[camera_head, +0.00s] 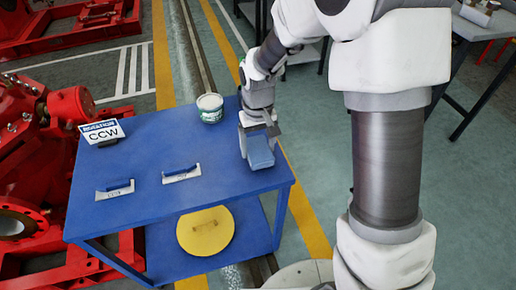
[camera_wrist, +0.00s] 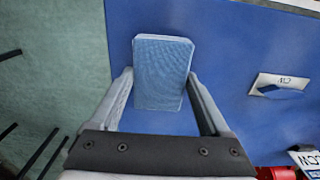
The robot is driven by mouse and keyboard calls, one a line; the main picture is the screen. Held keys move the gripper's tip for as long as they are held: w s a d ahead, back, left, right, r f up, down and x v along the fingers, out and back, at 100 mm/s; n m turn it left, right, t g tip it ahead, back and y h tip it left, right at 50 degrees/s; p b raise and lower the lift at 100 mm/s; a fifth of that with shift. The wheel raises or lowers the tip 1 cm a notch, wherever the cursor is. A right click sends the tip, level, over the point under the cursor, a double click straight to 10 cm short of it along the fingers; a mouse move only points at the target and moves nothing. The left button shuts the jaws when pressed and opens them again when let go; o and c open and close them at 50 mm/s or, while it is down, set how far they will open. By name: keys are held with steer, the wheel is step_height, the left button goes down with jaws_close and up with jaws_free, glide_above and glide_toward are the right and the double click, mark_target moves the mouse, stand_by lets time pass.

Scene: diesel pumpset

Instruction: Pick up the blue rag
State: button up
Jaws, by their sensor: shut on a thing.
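The blue rag (camera_head: 260,154) is a light blue folded block at the right side of the blue table (camera_head: 225,187). In the wrist view the rag (camera_wrist: 161,72) lies between the two fingers, with its long sides next to the fingertips. My gripper (camera_head: 258,138) points down over the table and is shut on the rag. The gripper's fingers also show in the wrist view (camera_wrist: 160,90). I cannot tell whether the rag touches the tabletop. The fingertips' contact with the rag is partly hidden.
A white tin (camera_head: 210,108) stands at the table's back. A CCW sign (camera_head: 102,133) stands at the left. Two small labelled blocks with blue handles (camera_head: 115,190) (camera_head: 182,173) lie in front. A yellow disc (camera_head: 206,231) is on the lower shelf. Red machinery (camera_head: 30,160) stands left.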

mark_target(263, 148)
steer(key=r, duration=0.1)
steer(key=d+r+p, duration=0.1)
steer(key=r, duration=0.1)
steer(key=shift+d+r, duration=0.15)
steer(key=d+r+p, duration=0.1)
steer(key=d+r, duration=0.2)
steer(key=d, duration=0.2)
steer(key=s+d+r+p, duration=0.1)
steer(key=d+r, duration=0.1)
steer(key=d, duration=0.3)
steer(key=shift+s+d+r+p, duration=0.2)
steer(key=shift+r+p, duration=0.15)
steer(key=shift+r, duration=0.05)
steer(key=o, duration=0.7)
steer(key=c, duration=0.5)
steer(key=shift+p, duration=0.35)
